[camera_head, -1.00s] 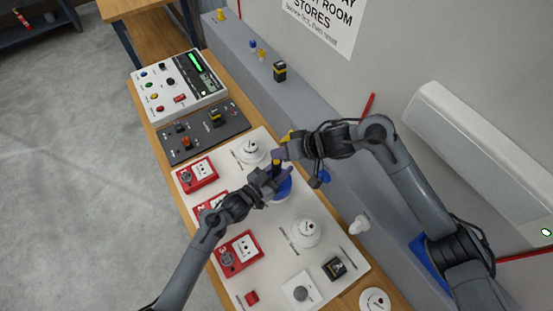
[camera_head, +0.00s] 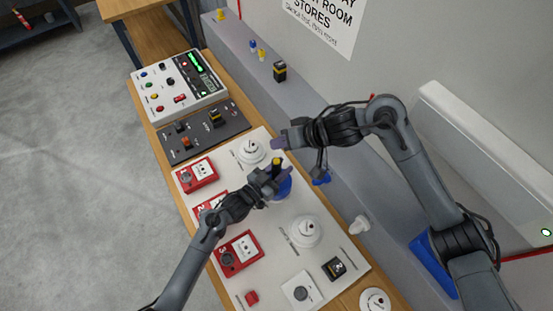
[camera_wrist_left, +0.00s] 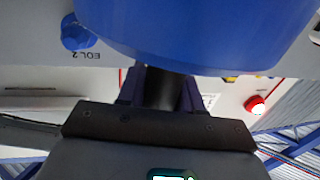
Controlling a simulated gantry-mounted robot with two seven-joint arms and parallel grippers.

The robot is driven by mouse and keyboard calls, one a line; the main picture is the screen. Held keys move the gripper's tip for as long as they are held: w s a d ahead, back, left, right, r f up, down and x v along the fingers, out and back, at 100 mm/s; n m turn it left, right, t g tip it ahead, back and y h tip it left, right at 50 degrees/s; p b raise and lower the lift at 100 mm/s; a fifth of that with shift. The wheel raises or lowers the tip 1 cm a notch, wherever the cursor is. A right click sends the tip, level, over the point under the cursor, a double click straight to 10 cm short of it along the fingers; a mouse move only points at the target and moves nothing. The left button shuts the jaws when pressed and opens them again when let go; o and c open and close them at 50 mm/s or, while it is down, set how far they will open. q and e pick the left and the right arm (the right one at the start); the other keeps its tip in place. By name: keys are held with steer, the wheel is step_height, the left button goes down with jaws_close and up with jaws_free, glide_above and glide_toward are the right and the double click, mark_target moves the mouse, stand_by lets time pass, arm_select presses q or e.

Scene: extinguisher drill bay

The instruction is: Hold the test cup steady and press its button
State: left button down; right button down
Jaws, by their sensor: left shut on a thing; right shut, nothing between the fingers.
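The test cup is blue and shows partly behind my left gripper in the head view (camera_head: 284,188). It fills the top of the left wrist view (camera_wrist_left: 200,28). Its black handle (camera_wrist_left: 162,92) runs between my left fingers, and a yellow-topped black part (camera_head: 277,161) stands up at the grip. My left gripper (camera_head: 277,178) is shut on the handle. My right gripper (camera_head: 281,145) is shut and empty, apart from the yellow top and above it in the picture. What lies under the cup is hidden.
Red call points (camera_head: 240,253) line the white board's left side. White detectors (camera_head: 306,231) sit on either side of the cup. A control panel (camera_head: 180,85) and a dark switch plate (camera_head: 203,132) lie farther up the bench. A grey ledge (camera_head: 240,55) runs along the wall.

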stand_by(0.3)
arm_select(q)
steer(key=c, duration=0.7)
jaws_free()
steer(key=shift+o, duration=0.2)
